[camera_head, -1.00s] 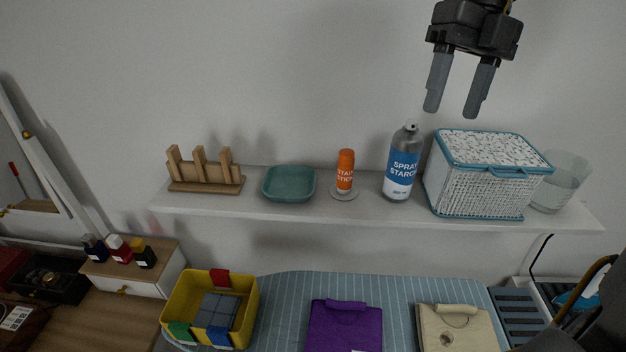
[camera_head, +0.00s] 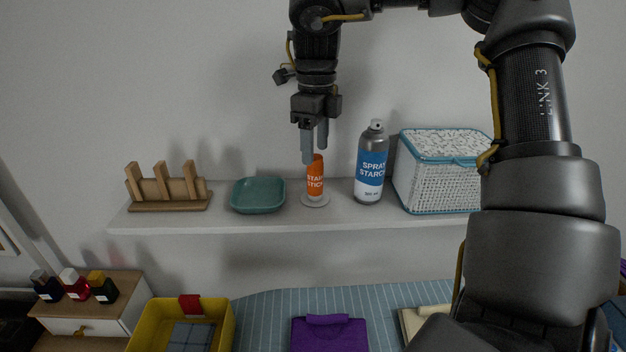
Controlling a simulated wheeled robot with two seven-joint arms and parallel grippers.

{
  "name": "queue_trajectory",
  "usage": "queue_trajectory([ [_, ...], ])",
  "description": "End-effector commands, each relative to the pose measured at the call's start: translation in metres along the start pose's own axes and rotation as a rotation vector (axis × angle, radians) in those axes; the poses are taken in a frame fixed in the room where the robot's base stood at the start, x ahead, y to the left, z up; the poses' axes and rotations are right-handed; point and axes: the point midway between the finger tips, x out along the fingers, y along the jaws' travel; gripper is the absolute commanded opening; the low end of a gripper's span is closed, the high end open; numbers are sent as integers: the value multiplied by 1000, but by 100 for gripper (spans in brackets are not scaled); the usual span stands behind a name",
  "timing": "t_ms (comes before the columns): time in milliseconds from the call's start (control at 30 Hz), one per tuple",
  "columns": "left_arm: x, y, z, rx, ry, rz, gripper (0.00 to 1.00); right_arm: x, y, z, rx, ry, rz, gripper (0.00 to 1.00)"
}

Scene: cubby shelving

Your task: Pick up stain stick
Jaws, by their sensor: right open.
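The stain stick (camera_head: 315,182) is an orange tube with a white-lettered label. It stands upright on a small round grey coaster (camera_head: 315,201) on the white shelf. My right gripper (camera_head: 314,157) is open and points down at the top of the stain stick. Its grey fingers are at the height of the cap, and one finger partly covers the cap. I cannot tell whether the fingers touch it. My left gripper is not in view.
On the shelf (camera_head: 270,223), a teal dish (camera_head: 258,195) stands left of the stick and a spray starch bottle (camera_head: 370,165) close to its right. A wooden rack (camera_head: 168,188) is at the far left. A white wicker basket (camera_head: 437,180) stands farther right, partly behind my right arm.

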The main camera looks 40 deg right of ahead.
Motion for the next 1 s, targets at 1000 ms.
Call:
queue_trajectory([
  [1000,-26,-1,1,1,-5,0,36,66,2,0,1,-2,0,51],
])
